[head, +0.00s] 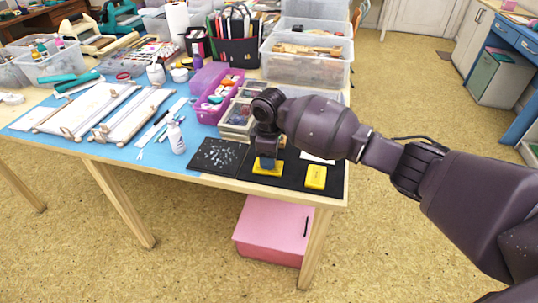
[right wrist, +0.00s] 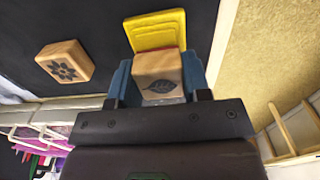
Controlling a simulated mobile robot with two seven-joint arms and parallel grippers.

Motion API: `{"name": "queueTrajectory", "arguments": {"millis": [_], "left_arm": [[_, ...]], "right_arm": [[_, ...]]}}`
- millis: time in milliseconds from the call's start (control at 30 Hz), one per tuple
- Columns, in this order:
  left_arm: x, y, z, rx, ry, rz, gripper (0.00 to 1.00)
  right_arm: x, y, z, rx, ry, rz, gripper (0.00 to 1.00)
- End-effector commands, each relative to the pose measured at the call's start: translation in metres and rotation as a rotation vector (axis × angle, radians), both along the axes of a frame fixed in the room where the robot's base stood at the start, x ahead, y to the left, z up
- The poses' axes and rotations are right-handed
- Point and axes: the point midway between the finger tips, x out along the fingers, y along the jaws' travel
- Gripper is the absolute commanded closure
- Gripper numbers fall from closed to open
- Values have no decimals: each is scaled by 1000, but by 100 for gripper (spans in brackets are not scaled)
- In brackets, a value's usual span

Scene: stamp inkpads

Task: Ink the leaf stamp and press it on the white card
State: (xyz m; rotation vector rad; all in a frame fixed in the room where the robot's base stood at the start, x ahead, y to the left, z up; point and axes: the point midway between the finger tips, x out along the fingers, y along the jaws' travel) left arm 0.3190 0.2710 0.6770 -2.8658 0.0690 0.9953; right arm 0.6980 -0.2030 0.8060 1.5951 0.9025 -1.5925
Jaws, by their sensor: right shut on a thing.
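My right gripper (head: 267,160) points down over a yellow inkpad (head: 268,172) on the black mat. In the right wrist view its blue fingers (right wrist: 162,80) are shut on the leaf stamp (right wrist: 160,74), a wooden block with a dark leaf mark on top. The yellow inkpad (right wrist: 155,32) shows just beyond the stamp, with a thin red strip at its near edge. I cannot tell whether the stamp touches the pad. A second yellow pad (head: 316,178) lies to the right. The white card (head: 318,158) is mostly hidden behind my right arm. My left gripper is out of view.
A wooden flower stamp (right wrist: 65,62) stands on the mat beside the held stamp. A speckled dark sheet (head: 216,156) lies left of the gripper.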

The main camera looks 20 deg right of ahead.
Motion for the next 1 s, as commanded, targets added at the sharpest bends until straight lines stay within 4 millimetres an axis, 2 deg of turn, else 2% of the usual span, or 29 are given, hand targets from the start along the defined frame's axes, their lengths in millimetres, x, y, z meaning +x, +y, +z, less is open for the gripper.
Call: {"name": "queueTrajectory", "arguments": {"millis": [1000], "left_arm": [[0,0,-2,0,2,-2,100]], "right_arm": [[0,0,-8,0,1,0,73]]}}
